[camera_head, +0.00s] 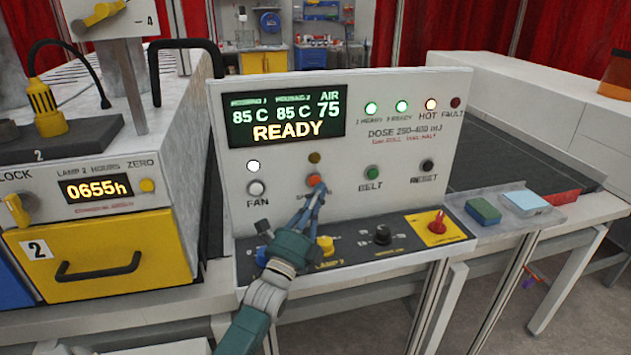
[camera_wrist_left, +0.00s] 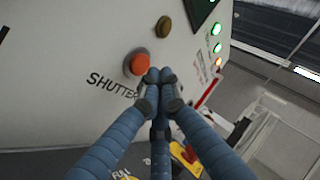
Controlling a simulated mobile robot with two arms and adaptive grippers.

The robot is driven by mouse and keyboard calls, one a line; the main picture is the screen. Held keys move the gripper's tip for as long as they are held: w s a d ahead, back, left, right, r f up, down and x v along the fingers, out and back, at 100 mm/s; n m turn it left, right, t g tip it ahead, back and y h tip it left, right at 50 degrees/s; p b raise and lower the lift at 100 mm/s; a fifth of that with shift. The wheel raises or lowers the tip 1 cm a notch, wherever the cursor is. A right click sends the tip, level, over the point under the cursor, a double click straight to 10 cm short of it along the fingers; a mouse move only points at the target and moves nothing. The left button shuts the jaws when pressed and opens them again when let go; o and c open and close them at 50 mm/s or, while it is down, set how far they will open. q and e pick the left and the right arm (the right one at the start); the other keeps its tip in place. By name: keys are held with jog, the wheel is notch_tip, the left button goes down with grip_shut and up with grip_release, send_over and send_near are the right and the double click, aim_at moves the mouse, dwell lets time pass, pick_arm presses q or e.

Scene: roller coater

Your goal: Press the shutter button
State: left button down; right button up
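The shutter button (camera_head: 314,180) is an orange-red round button on the white control panel (camera_head: 440,100), below a dull amber lamp (camera_head: 314,158). In the left wrist view the fingertips (camera_wrist_left: 158,76) are together, close to the button's lower right edge. Whether they touch it I cannot tell. My right gripper is not in view.
A display (camera_head: 285,117) reads READY. A fan button (camera_head: 256,188), green belt button (camera_head: 373,173) and black reset button (camera_head: 427,165) flank the shutter button. Below are a yellow knob (camera_head: 325,246), black knob (camera_head: 382,234) and red switch (camera_head: 437,223). A yellow drawer (camera_head: 100,245) stands left.

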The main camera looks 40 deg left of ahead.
pick_arm(q)
jog(key=s+d+p, duration=0.2)
jog(key=s+d, duration=0.1)
jog(key=shift+s+d, duration=0.1)
jog(key=shift+d, duration=0.25)
dwell(0.3)
jog(key=shift+f, duration=0.1)
dwell(0.6)
